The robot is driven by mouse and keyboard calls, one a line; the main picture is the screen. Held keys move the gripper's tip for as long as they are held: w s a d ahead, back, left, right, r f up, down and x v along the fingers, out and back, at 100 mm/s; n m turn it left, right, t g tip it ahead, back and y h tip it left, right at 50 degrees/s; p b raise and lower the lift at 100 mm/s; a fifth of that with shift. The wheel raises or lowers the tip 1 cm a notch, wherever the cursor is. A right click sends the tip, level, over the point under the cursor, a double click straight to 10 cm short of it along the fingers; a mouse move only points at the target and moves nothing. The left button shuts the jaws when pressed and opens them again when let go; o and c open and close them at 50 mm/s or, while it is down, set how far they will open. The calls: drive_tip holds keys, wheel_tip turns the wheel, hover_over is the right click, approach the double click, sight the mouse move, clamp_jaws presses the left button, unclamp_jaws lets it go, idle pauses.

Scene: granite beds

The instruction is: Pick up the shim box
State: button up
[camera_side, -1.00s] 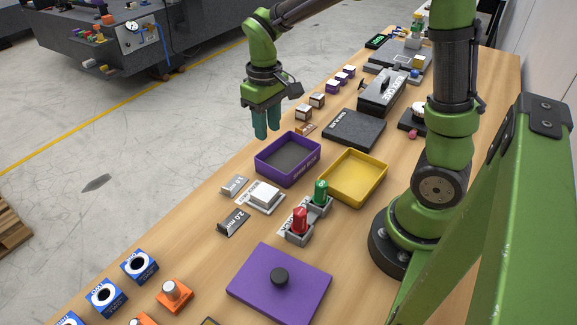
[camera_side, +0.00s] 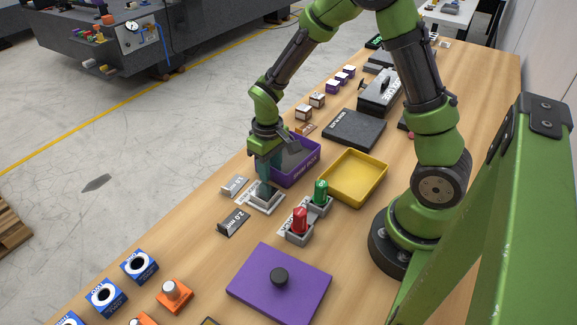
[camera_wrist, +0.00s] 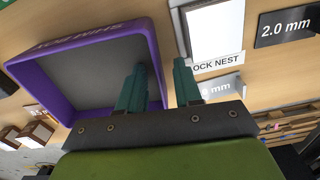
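The shim box is an open purple tray with a grey inside floor. In the side view the shim box (camera_side: 303,172) stands mid-table, partly hidden behind my gripper (camera_side: 264,188). In the wrist view the shim box (camera_wrist: 92,36) fills the left, its lettering upside down on the far wall. My gripper (camera_wrist: 163,85) is open and empty, with its teal fingers pointing down.
A white block nest (camera_wrist: 215,30) is close beside the fingers. A yellow tray (camera_side: 356,180) stands right of the box. Red (camera_side: 300,220) and green (camera_side: 320,192) cylinders stand in grey holders in front. A purple lid with a black knob (camera_side: 279,278) lies nearer the camera.

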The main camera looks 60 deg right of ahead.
clamp_jaws()
drive_tip(key=shift+r, duration=0.1)
idle(0.3)
